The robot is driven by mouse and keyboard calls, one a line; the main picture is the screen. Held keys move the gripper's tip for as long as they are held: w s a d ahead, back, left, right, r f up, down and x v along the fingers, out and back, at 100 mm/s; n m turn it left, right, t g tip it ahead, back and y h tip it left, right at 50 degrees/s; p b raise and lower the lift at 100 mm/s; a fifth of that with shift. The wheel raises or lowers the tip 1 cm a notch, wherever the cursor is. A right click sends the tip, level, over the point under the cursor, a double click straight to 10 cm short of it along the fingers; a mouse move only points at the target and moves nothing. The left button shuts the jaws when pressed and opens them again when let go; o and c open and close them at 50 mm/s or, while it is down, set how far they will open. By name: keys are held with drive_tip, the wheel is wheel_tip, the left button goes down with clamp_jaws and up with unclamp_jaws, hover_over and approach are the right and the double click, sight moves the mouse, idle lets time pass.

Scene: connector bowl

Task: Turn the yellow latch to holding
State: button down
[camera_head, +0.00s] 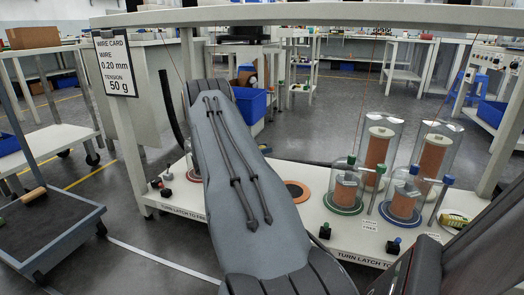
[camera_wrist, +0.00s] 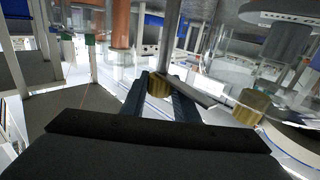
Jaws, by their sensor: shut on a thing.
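In the wrist view, my gripper (camera_wrist: 162,84) has its two dark fingers on either side of a brass-yellow knob (camera_wrist: 158,86) at the foot of a grey upright post, and is shut on it. This appears to be the yellow latch, but the picture does not make that certain. A flat grey bar (camera_wrist: 203,96) slants down to the right just behind the fingers. A second brass-yellow piece (camera_wrist: 252,106) sits to the right, apart from the fingers. I cannot tell which way the latch is turned. My gripper is not visible in the head view.
A white bench (camera_head: 335,222) carries glass domes over copper spools, including a green-based one (camera_head: 345,190) and a blue-based one (camera_head: 403,200). Posts with a green cap (camera_head: 381,169) and a blue cap (camera_head: 447,180) stand close by. A yellow printed cylinder (camera_head: 455,219) lies at right.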

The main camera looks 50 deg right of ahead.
drive_tip(key=c, duration=1.4)
unclamp_jaws()
drive_tip(key=shift+s+d, duration=0.1)
drive_tip(key=shift+p+v, duration=1.45)
drive_tip(key=shift+v, duration=2.6)
